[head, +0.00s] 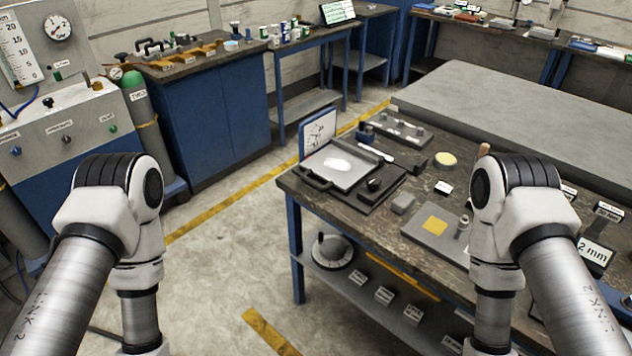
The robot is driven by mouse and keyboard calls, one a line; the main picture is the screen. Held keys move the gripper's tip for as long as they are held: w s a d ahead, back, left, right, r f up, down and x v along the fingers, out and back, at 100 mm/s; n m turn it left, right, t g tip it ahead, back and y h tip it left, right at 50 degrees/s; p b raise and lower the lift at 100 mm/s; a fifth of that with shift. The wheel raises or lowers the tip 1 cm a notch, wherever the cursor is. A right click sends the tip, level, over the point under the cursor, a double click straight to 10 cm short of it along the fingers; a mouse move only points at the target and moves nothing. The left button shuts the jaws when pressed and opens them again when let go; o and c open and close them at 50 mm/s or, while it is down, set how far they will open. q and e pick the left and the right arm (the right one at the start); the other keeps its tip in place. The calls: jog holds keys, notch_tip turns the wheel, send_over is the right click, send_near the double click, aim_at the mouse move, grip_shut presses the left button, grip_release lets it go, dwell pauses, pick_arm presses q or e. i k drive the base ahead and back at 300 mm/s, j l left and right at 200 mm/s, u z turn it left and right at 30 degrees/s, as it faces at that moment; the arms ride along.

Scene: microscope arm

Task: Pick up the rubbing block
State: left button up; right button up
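A small grey block (403,203) lies on the near part of the dark workbench top (340,212), just right of a black tray. A black block with a knob (375,186) sits on the tray's right part. I cannot tell for certain which of these is the rubbing block. Both of my arms hang down at the sides of the head view, and their grippers are below the picture's edge. Neither gripper is seen near the blocks.
The black tray (316,187) holds a light plate with a white patch. A grey plate (452,246) with a yellow square lies to the right, partly behind my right arm. A dial (318,132) stands at the bench's far left corner.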

aim_at(402, 203)
jog(key=z, duration=0.35)
jog(key=i+j+z, duration=0.3)
jog(key=j+z, duration=0.3)
jog(key=i+j+z, duration=0.15)
jog(key=j+z, duration=0.45)
jog(key=i+j, duration=0.05)
jog(key=j, duration=0.05)
